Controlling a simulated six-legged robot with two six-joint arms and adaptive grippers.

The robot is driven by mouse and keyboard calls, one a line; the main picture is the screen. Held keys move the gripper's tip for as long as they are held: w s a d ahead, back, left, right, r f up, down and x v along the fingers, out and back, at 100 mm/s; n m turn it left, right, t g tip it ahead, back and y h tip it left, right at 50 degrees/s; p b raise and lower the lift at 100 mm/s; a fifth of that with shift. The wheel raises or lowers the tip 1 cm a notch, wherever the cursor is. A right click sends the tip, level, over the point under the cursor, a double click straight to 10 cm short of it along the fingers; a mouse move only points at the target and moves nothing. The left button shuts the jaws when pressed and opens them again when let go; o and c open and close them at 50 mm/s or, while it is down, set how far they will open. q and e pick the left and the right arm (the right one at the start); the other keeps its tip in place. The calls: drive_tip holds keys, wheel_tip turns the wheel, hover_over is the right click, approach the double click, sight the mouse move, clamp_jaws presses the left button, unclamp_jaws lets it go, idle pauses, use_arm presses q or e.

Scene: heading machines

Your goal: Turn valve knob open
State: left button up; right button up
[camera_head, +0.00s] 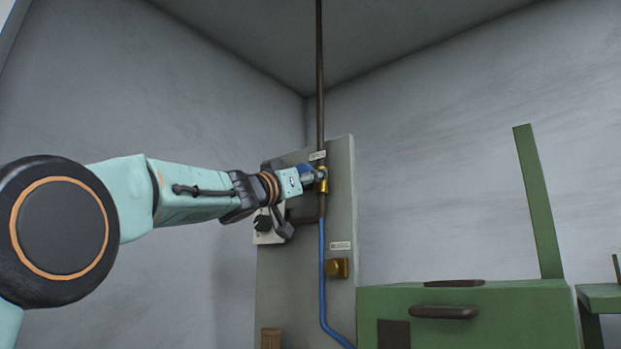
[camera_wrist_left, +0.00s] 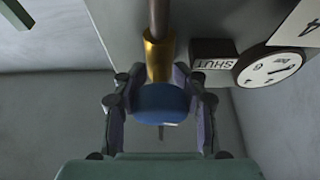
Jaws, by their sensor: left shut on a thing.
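The valve knob is a blue round handle (camera_wrist_left: 160,103) on a brass valve body (camera_wrist_left: 158,60), seen in the left wrist view. In the head view the brass body (camera_head: 323,180) sits on the dark vertical pipe, with a bit of the blue knob (camera_head: 305,168) beside it. My left gripper (camera_wrist_left: 160,108) has a finger on each side of the blue knob and is shut on it. In the head view my left gripper (camera_head: 312,178) reaches the valve from the left and hides most of the knob. My right gripper is not in view.
A grey panel (camera_head: 342,208) carries the pipe (camera_head: 320,80), a blue hose (camera_head: 322,262) and a lower brass fitting (camera_head: 337,268). A green machine (camera_head: 480,310) stands at the lower right.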

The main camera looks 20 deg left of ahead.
use_arm(q)
drive_tip(key=shift+a+r+m, duration=0.1)
drive_tip(key=shift+m, duration=0.2)
drive_tip(key=shift+c, duration=0.3)
drive_tip(key=shift+m+h, duration=0.4)
drive_tip(key=shift+m, duration=0.2)
drive_tip(key=shift+m+g+h, duration=0.35)
drive_tip(key=shift+m+h, duration=0.15)
drive_tip(key=shift+m, duration=0.65)
drive_tip(key=shift+m+g+h, duration=0.35)
drive_tip(key=shift+m+h, duration=0.15)
drive_tip(key=shift+m, duration=0.65)
drive_tip(key=o, duration=1.3)
drive_tip(key=shift+s, duration=0.15)
drive_tip(key=shift+v, duration=3.7)
